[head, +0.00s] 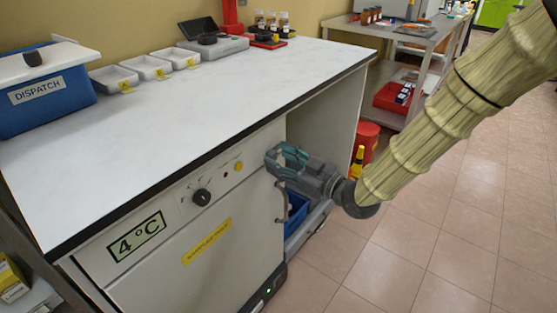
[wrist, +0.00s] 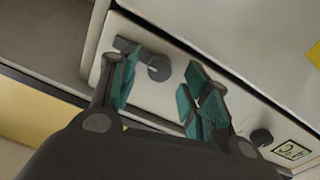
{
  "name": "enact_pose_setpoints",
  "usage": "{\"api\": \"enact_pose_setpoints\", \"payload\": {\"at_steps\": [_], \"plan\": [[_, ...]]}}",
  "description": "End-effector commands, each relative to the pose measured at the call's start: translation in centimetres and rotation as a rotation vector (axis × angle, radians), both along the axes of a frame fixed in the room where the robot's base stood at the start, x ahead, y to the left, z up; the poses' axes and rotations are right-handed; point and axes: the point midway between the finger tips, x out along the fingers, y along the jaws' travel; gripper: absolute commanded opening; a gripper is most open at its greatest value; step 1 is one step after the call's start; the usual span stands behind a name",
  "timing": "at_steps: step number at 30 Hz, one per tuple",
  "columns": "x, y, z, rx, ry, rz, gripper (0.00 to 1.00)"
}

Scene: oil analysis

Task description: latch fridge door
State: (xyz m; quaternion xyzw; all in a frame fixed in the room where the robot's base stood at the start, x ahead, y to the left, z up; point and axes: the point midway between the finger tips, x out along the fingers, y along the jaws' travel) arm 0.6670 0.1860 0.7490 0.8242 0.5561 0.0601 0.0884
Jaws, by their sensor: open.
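The white fridge (head: 150,275) stands under the left part of the bench, its front marked 4 °C and with a yellow strip. Its door looks shut or nearly so; I cannot tell whether it is fully flush. My gripper (head: 283,158) is at the upper right corner of the fridge front. In the wrist view a grey latch (wrist: 158,68) with a round hub and short lever lies between and beyond the open teal fingers (wrist: 160,78). I cannot tell whether they touch it. In the head view my gripper hides the latch. A thin dark handle (head: 281,201) shows below the gripper.
A dark knob (head: 202,197) sits on the fridge's upper panel. The bench top (head: 150,130) overhangs close above my gripper. A blue bin (head: 297,213) stands in the open bay to the right. The tiled floor (head: 420,235) is clear.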

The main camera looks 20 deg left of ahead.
Motion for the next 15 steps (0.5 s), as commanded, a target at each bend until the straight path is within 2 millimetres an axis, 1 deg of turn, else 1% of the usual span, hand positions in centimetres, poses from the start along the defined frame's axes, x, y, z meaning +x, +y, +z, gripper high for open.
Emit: {"api": "enact_pose_setpoints", "payload": {"at_steps": [3,6,15], "plan": [[0.35,0.87,-0.07,-0.001,-0.001,0.001,0.47],[0.52,1.20,-0.05,-0.001,0.000,0.000,0.47],[0.55,1.32,-0.03,-0.001,0.000,-0.001,0.47]]}}
